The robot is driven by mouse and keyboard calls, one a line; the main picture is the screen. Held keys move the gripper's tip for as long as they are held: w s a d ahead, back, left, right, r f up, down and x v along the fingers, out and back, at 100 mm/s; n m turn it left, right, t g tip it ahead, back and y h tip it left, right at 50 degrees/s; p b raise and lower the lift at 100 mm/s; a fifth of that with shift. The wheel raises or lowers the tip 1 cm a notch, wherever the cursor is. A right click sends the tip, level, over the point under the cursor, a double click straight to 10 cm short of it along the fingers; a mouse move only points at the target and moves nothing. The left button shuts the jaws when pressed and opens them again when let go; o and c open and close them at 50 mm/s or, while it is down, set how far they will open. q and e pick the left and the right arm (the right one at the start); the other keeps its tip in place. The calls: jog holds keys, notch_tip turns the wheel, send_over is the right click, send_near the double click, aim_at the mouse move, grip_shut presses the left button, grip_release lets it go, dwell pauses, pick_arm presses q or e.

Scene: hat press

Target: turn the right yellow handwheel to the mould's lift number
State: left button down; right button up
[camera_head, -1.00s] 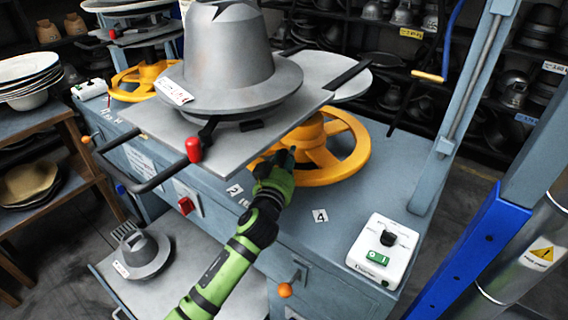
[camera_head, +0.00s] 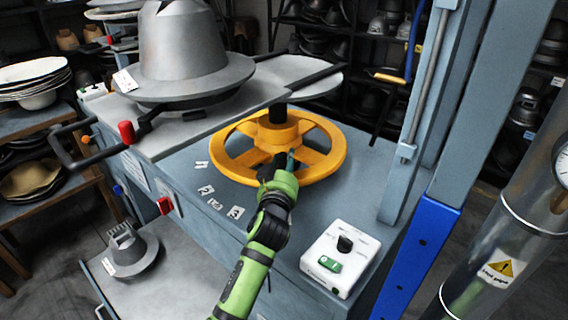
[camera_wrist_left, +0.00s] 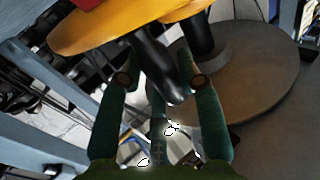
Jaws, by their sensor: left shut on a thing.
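The grey hat mould (camera_head: 185,60) sits on the plate, with a white tag (camera_head: 124,80) too small to read. Small number cards lie beside the wheel; the nearest (camera_head: 235,212) seems to read 3. My right gripper is not in view.
A white control box (camera_head: 340,262) stands right of my left arm. A blue-grey post (camera_head: 412,120) rises behind it. A smaller mould (camera_head: 130,252) rests on a lower shelf.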

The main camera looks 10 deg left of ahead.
pick_arm(q)
jog(key=shift+d+r, duration=0.15)
jog(key=shift+d, duration=0.05)
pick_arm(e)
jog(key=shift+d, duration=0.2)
pick_arm(q)
jog(key=c, duration=0.8)
grip_release()
jog(key=shift+c, duration=0.2)
jog(key=shift+w, duration=0.1)
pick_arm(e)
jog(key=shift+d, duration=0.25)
pick_arm(q)
jog(key=shift+a, duration=0.1)
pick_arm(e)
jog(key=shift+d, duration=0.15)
pick_arm(q)
jog(key=shift+s, duration=0.65)
jog(key=s, duration=1)
jog(key=shift+s+d, duration=0.4)
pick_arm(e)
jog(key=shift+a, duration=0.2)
pick_arm(q)
jog(key=shift+f, duration=0.2)
